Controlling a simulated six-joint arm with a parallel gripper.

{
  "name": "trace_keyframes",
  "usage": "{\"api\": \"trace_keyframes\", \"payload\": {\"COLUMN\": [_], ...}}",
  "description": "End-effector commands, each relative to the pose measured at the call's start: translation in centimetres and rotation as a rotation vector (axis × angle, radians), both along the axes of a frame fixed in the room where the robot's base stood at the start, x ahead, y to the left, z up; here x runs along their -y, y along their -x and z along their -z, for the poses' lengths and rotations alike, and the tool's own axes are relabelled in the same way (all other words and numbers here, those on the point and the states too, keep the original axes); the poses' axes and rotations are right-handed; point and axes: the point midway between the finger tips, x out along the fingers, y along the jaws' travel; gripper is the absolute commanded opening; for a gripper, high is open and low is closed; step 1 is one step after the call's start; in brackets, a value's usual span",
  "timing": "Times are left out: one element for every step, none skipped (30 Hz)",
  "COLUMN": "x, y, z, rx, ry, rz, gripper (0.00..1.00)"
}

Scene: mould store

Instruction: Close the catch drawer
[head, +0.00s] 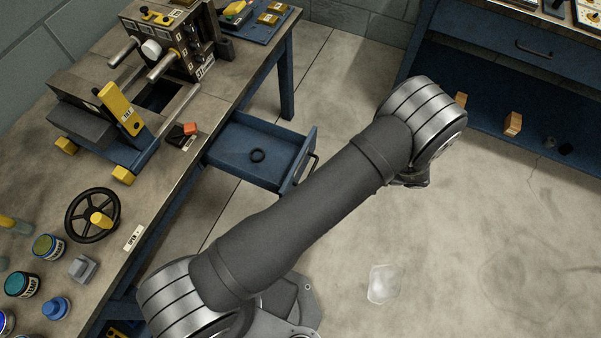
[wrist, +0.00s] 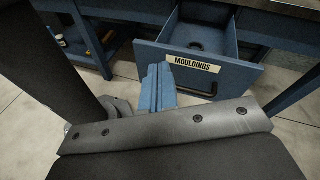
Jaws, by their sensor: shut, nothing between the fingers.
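The catch drawer (head: 262,151) is a blue drawer under the left bench, pulled well out, with a small black ring lying on its floor. In the wrist view its front panel (wrist: 228,75) faces me, with a "MOULDINGS" label and a black bar handle (wrist: 196,91). The ring shows partly inside it. My gripper (wrist: 155,72) has its bluish fingers together and empty. In the picture they overlap the left part of the drawer front; I cannot tell whether they touch it. In the head view my gripper is hidden.
The left bench (head: 150,208) carries a machine, a handwheel (head: 92,215) and several pots. A second blue bench (head: 480,82) with a lower shelf stands at the back right. The floor (head: 490,240) between is mostly clear, with a pale translucent patch (head: 383,283).

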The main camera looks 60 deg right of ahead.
Motion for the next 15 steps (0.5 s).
{"api": "trace_keyframes", "payload": {"x": [-1.1, -1.6, -2.2, -2.7, -3.0, -3.5, -3.8, -4.0, -4.3, -4.4, -4.5, -4.5, -4.5, -4.5, -4.6], "y": [1.2, 1.7, 2.4, 2.8, 3.1, 3.5, 3.7, 3.9, 4.1, 4.2, 4.3, 4.2, 4.1, 3.9, 3.5], "z": [1.6, 2.3, 3.1, 3.7, 4.1, 4.7, 5.0, 5.3, 5.6, 5.8, 5.9, 5.9, 6.0, 6.0, 6.0], "rx": [0.038, 0.059, 0.085, 0.103, 0.121, 0.141, 0.154, 0.165, 0.177, 0.183, 0.188, 0.192, 0.194, 0.195, 0.194], "ry": [-0.066, -0.101, -0.143, -0.172, -0.197, -0.227, -0.244, -0.261, -0.277, -0.285, -0.291, -0.297, -0.299, -0.3, -0.301], "rz": [0.077, 0.115, 0.165, 0.197, 0.225, 0.257, 0.278, 0.295, 0.312, 0.322, 0.33, 0.335, 0.337, 0.338, 0.337], "gripper": [0.0, 0.0, 0.0, 0.0, 0.0, 0.0, 0.0, 0.0, 0.0, 0.0, 0.0, 0.0, 0.0, 0.0, 0.0]}}
